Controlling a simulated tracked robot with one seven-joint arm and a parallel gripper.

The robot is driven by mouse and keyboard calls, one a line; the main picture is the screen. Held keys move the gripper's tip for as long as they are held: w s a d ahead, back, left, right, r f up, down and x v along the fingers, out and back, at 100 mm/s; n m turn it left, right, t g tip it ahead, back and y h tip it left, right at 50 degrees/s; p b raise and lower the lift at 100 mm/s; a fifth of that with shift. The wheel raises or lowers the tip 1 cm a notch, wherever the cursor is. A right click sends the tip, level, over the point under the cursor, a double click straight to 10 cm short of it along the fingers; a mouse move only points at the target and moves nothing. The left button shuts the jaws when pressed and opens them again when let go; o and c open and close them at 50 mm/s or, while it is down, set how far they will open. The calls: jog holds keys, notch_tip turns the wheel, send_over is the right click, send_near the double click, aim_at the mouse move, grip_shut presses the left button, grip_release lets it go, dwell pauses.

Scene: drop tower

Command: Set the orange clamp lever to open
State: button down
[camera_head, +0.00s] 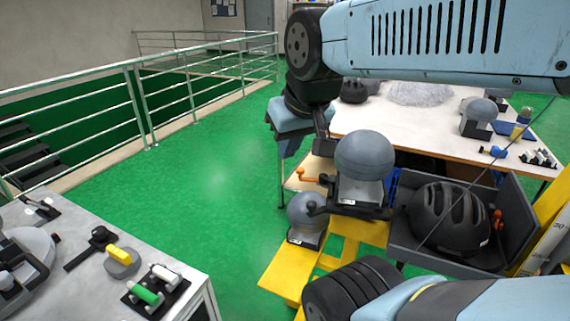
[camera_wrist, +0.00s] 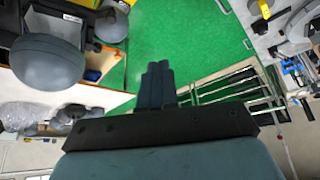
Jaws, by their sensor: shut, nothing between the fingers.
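An orange lever (camera_head: 306,175) sticks out on the left side of the dark carriage (camera_head: 360,208) under the upper grey headform (camera_head: 364,156). It lies roughly level. My gripper (camera_head: 287,152) hangs above and a little left of this lever in the head view, apart from it. Its fingers also show in the wrist view (camera_wrist: 157,85), pressed together with nothing between them, pointing at the green floor. The grey headform is at the left of the wrist view (camera_wrist: 46,62). I cannot make out the orange lever in the wrist view.
A white table (camera_head: 400,130) stands behind. Green floor is clear at left.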

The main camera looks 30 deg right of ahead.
jog(key=shift+w, duration=0.1)
jog(key=w+d+f+n+g+h, duration=0.1)
jog(key=w+d+f+n+h, duration=0.15)
jog(key=w+n, duration=0.4)
jog(key=w+d+f+n+g+h, duration=0.1)
jog(key=w+d+f+n, duration=0.2)
jog(key=w+n, duration=0.35)
jog(key=w+d+f+n, duration=0.6)
jog(key=f+n, duration=0.1)
jog(key=f, duration=0.3)
jog(key=w+d+f+n, duration=0.6)
jog(key=w+f+n, duration=0.1)
jog(key=f, duration=0.3)
jog(key=shift+w+g+y, duration=0.3)
jog(key=shift+g+y, duration=0.1)
jog(key=shift+y, duration=0.05)
